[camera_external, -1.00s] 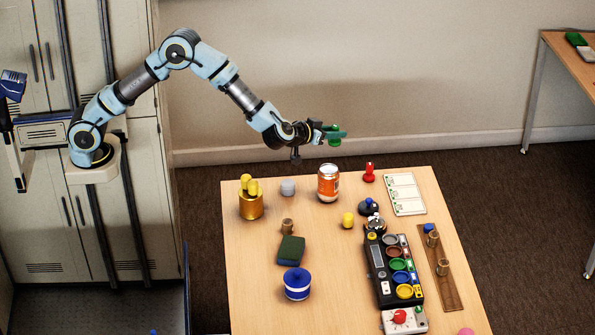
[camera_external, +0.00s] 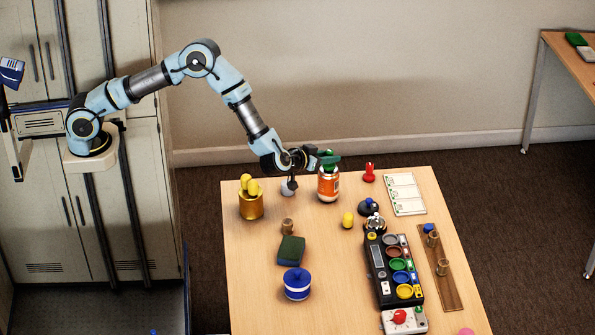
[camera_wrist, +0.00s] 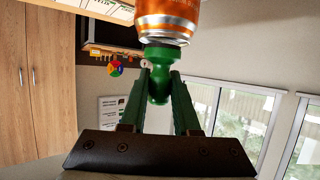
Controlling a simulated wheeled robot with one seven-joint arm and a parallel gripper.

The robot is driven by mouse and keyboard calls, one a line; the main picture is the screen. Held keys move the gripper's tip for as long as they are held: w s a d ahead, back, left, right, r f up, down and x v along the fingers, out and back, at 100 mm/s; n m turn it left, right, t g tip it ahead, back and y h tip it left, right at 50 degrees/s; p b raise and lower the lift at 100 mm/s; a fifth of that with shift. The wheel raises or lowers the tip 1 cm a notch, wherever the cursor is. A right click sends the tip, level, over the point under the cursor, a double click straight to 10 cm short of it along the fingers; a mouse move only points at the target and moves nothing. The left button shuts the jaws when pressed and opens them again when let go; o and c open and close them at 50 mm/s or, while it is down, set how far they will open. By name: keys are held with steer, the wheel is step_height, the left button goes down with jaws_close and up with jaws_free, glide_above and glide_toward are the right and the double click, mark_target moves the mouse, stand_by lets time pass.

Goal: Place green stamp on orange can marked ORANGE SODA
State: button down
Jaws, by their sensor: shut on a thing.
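My gripper (camera_external: 330,160) is shut on the green stamp (camera_wrist: 159,88), holding it by its narrow body between both fingers (camera_wrist: 161,80). The orange can (camera_external: 328,188) stands upright near the back of the table, directly below the stamp. In the wrist view the can (camera_wrist: 167,18) appears at the top of the picture, with the stamp's flat end at the can's end. I cannot tell whether they touch or a small gap remains. The can's lettering is not readable.
A gold cup (camera_external: 251,207) with yellow pieces and a grey piece (camera_external: 288,189) stand left of the can. A red stamp (camera_external: 369,173), white cards (camera_external: 405,208) and a black ink-pad console (camera_external: 377,258) are to the right.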

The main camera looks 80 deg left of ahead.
steer(key=shift+f, duration=0.15)
steer(key=c, duration=0.6)
jaws_free()
steer(key=shift+c, duration=0.2)
